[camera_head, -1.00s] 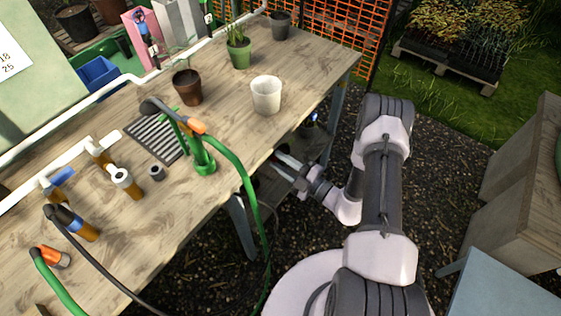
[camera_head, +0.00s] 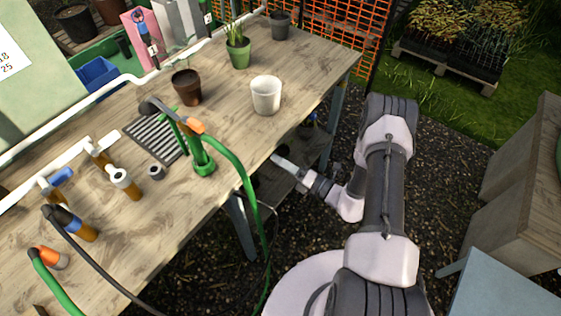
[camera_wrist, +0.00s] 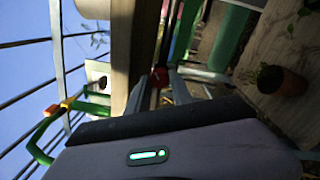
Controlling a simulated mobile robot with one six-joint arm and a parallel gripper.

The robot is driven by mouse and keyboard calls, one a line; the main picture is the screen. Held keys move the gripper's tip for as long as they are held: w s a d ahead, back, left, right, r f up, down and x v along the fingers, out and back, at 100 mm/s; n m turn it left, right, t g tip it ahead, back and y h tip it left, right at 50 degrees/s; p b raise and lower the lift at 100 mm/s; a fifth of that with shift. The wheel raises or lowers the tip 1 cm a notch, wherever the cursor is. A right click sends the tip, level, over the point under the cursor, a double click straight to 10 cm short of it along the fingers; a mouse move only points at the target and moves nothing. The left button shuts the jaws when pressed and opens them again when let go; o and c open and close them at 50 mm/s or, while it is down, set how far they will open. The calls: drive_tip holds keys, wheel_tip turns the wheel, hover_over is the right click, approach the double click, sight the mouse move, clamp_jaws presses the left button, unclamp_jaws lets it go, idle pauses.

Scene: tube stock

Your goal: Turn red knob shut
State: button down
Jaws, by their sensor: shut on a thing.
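A small red knob (camera_wrist: 158,78) shows at the fingertips in the wrist view, under the front edge of the bench. My gripper (camera_wrist: 165,82) is shut on it; the fingers hide much of its shape. In the head view my gripper (camera_head: 280,161) reaches in just below the bench's front edge, its fingers seen edge-on. The knob cannot be made out in that view.
The wooden bench (camera_head: 315,62) is close above my gripper. A white pot (camera_head: 266,96) stands near its edge. A green hose (camera_head: 247,180) hangs over the front. A brown pot (camera_wrist: 285,80) is on the lower shelf. Gravel lies below.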

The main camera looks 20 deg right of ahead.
drive_tip(key=n, duration=1.1)
drive_tip(key=shift+g, duration=0.3)
drive_tip(key=shift+n, duration=0.4)
drive_tip(key=c, duration=1.1)
unclamp_jaws()
drive_tip(key=shift+d, duration=0.1)
drive_tip(key=p+v, duration=0.3)
drive_tip(key=v, duration=1.4)
drive_tip(key=shift+s+d+r, duration=0.1)
